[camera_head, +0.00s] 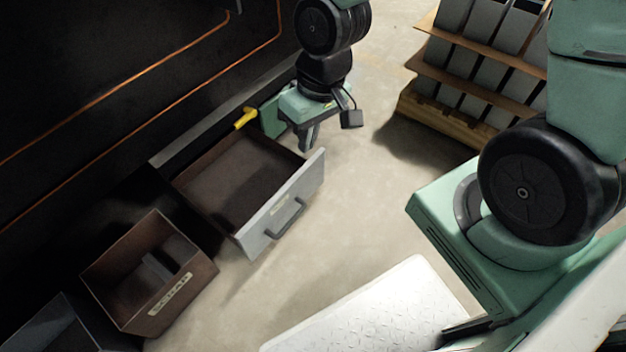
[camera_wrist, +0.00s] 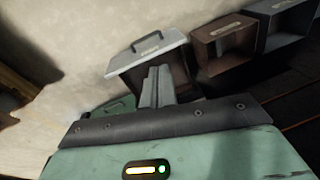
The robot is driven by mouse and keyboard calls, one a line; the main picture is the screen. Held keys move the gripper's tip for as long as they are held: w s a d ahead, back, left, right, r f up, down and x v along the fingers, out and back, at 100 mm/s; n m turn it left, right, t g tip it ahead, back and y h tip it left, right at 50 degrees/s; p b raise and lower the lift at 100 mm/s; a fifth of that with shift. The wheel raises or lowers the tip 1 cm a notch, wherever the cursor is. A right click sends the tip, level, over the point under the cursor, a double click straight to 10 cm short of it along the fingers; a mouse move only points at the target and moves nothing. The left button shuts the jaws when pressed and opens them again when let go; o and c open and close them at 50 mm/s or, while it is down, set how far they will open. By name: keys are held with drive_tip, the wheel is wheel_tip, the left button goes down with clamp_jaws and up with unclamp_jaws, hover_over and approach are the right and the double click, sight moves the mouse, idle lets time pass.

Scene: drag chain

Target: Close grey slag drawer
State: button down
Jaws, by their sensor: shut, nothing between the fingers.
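The grey slag drawer (camera_head: 281,211) stands pulled out from the dark furnace-like body, its brown inside empty. Its grey front has a dark handle (camera_head: 286,219) and a small label. In the wrist view the drawer front (camera_wrist: 147,52) shows at the upper middle, with its handle facing up in the picture. My gripper (camera_head: 308,148) is shut and empty, above the far end of the drawer near the front's upper corner. In the wrist view the closed fingers (camera_wrist: 157,88) overlap the drawer's opening. I cannot tell whether they touch it.
A brown scrap bin (camera_head: 178,298) stands left of the drawer, with a dark bin (camera_head: 62,325) beyond it. A yellow lever (camera_head: 245,118) is behind the drawer. A pallet with grey slabs (camera_head: 470,75) stands at upper right. Floor in front of the drawer is clear.

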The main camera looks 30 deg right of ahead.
drive_tip(key=w+d+f+m+t+y+b, duration=0.1)
drive_tip(key=w+d+f+m+b, duration=0.25)
drive_tip(key=f, duration=0.55)
drive_tip(key=w+d+f+m+t+y+b, duration=0.1)
drive_tip(key=w+d+f+m+b, duration=0.2)
drive_tip(key=f, duration=0.6)
drive_tip(key=m+t+b, duration=0.6)
drive_tip(key=m+b, duration=0.4)
drive_tip(key=b, duration=0.4)
approach(308, 171)
drive_tip(key=shift+n, duration=0.25)
drive_tip(key=shift+x, duration=2.95)
